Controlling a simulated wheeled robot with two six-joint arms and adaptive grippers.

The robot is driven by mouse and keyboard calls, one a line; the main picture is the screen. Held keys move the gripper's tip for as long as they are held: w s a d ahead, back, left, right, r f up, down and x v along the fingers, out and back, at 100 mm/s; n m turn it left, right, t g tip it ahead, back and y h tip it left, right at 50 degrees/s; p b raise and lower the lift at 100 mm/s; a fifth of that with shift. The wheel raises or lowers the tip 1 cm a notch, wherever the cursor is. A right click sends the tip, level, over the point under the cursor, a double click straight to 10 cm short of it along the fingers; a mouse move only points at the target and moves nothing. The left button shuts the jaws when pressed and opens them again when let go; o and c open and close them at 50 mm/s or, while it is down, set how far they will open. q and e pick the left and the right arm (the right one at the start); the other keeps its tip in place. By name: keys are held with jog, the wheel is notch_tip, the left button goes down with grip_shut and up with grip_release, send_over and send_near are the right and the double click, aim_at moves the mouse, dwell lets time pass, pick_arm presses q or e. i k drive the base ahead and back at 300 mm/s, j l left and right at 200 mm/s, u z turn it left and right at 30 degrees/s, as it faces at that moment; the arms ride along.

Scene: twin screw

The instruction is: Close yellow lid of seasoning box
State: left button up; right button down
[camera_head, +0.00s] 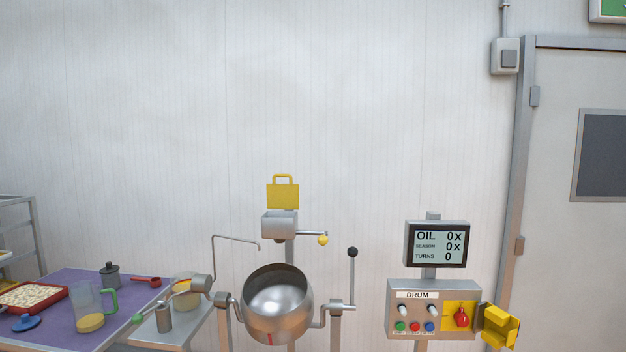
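The yellow lid (283,195) with its loop handle stands upright, open, above the back of the grey seasoning box (279,224). The box sits on a post behind the drum, and its inside is too small to make out. A lever with a yellow ball knob (323,240) sticks out from the right of the box. Neither of my grippers shows in the head view.
A round steel drum (278,306) stands below the box, with a black-knobbed lever (352,252) to its right. A bent pipe (236,239) rises at left. A control panel (434,309) stands right. A purple-topped table (66,286) holds a jug (89,306) and tray.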

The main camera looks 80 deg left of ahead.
aim_at(279, 197)
jog(key=u, duration=3.5)
